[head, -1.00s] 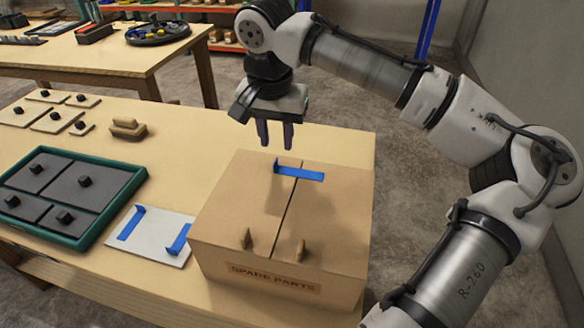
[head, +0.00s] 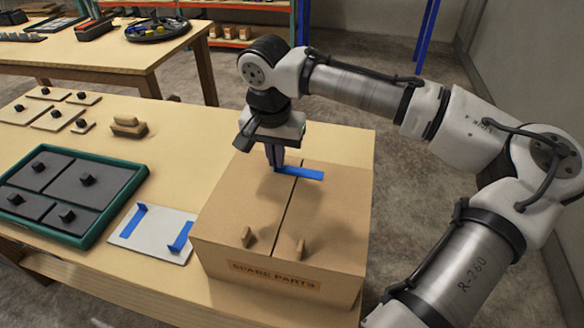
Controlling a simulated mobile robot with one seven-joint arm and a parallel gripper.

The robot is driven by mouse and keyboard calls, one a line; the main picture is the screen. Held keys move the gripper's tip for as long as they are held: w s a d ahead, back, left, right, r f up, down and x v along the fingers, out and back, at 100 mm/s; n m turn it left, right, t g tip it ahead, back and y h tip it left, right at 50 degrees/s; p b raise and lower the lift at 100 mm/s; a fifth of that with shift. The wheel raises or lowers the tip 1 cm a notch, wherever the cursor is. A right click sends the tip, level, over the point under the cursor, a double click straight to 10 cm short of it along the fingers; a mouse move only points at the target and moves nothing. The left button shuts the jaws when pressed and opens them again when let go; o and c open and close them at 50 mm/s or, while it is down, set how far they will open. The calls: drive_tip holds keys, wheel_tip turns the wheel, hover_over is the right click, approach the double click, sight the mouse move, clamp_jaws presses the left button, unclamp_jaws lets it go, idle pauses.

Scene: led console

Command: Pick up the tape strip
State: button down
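A blue tape strip (head: 308,174) lies across the seam on top of the cardboard box (head: 245,205) marked SPARE PARTS. My gripper (head: 275,167) points down at the strip's left end. Its fingers are close together around the strip's raised tab, which they hide. The flat part of the strip still lies on the lid. Two more blue tape strips, one to the left (head: 133,220) and one to the right (head: 181,238), are on a white card (head: 152,238) left of the box. Each has a raised tab.
A green-rimmed tray (head: 118,205) with grey knobbed panels sits at the left. Several pale knobbed plates (head: 54,119) and a wooden block (head: 128,127) lie behind it. Two wooden pegs stand on the box lid's front part. Another table (head: 100,55) stands behind.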

drive_tip(key=shift+r, duration=0.15)
wheel_tip(320, 180, up, 24)
drive_tip(key=p, duration=0.3)
drive_tip(key=shift+p, duration=0.4)
idle(0.4)
drive_tip(key=shift+f, duration=0.2)
